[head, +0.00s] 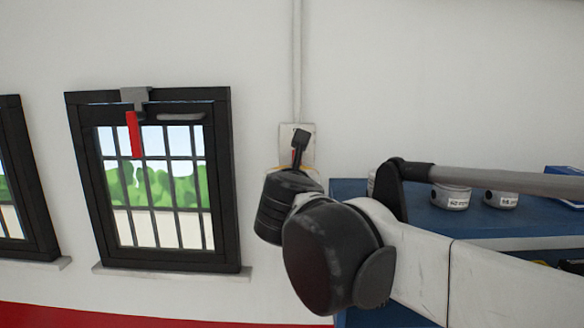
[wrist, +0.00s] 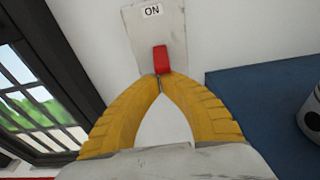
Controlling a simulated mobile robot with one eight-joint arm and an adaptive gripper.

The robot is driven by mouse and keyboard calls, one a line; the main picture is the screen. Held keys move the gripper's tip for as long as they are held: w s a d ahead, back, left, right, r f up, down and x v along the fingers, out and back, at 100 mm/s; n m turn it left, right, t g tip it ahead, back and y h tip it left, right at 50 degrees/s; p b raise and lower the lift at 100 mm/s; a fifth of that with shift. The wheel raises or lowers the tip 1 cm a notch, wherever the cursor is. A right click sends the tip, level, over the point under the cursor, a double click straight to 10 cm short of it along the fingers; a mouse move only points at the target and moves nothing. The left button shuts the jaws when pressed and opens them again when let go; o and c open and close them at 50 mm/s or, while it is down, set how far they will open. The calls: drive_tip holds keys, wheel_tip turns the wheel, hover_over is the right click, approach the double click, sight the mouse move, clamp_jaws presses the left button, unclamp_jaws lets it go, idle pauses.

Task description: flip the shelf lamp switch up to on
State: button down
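The light switch plate (head: 285,133) is on the wall behind my wrist. In the wrist view the plate (wrist: 143,32) carries an "ON" label near its top. Its red lever (wrist: 161,60) sits below the label; whether it is tilted up or down I cannot tell. My gripper (wrist: 159,79) has its two yellow fingers brought together at the tips, with nothing seen between them. The tips are right at the lower end of the lever; contact is unclear. In the head view a dark piece and red strip show on the plate, and my wrist hides most of the fingers.
A barred window (head: 153,180) with a dark frame and a red handle is left of the switch. A blue cabinet (head: 420,215) stands at the right, with small cans (head: 452,197) on top. A conduit (head: 297,60) runs up the wall.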

sight(293, 158)
drive_tip(key=r+g+p, duration=0.1)
drive_tip(key=s+r+g+p, duration=0.1)
drive_tip(key=g+p, duration=0.1)
drive_tip(key=shift+r, duration=0.25)
drive_tip(key=shift+r+p, duration=0.65)
drive_tip(key=shift+r, duration=0.05)
